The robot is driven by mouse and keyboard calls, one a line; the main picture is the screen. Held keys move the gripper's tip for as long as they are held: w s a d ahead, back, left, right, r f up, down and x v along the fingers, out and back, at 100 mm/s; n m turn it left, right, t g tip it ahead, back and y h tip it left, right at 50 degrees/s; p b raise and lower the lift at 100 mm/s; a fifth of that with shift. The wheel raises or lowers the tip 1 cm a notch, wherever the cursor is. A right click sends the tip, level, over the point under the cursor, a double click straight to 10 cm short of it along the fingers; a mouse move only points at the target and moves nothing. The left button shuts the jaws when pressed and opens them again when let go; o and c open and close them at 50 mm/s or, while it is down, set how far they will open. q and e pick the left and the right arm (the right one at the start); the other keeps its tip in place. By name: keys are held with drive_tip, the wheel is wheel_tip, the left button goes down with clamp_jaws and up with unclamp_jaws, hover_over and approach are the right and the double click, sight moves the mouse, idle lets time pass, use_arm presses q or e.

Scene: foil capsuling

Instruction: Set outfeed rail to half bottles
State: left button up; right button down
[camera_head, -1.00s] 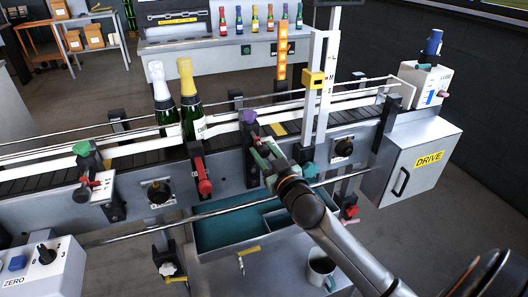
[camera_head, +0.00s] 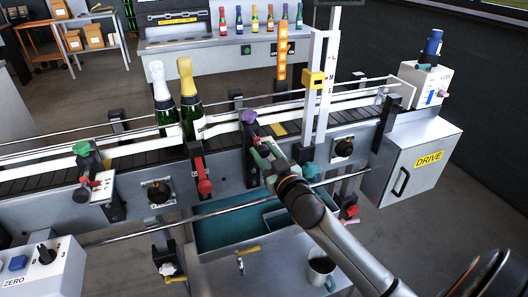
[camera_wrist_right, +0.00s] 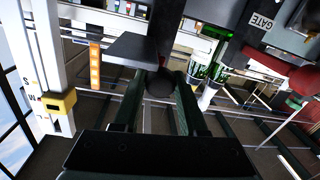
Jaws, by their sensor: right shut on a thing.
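The white guide rail (camera_head: 345,101) runs along the conveyor toward the right end. A dark post with a purple knob (camera_head: 250,116) stands at its near side. My right gripper (camera_head: 264,158) is just below this knob, at the conveyor's front edge. In the right wrist view its dark green fingers (camera_wrist_right: 160,95) are on both sides of a round black knob (camera_wrist_right: 158,83), and it is shut on that part. The fingers hide some of the part. A white upright scale (camera_head: 322,85) with letters carries a yellow slider (camera_head: 314,78). My left gripper is not in view.
Two foil-topped bottles (camera_head: 188,105) stand on the conveyor left of my right gripper. A teal tray (camera_head: 225,230) and a mug (camera_head: 321,271) are below.

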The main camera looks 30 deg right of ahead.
drive_tip(key=shift+a, duration=0.1)
drive_tip(key=shift+s+a+p, duration=0.1)
drive_tip(key=shift+s+p, duration=0.35)
drive_tip(key=shift+s, duration=0.15)
drive_tip(key=shift+c, duration=2.3)
unclamp_jaws()
drive_tip(key=s+a+b, duration=0.1)
drive_tip(key=s+a, duration=0.1)
drive_tip(key=s, duration=1)
drive_tip(key=shift+s+b, duration=0.15)
drive_tip(key=shift+b, duration=0.15)
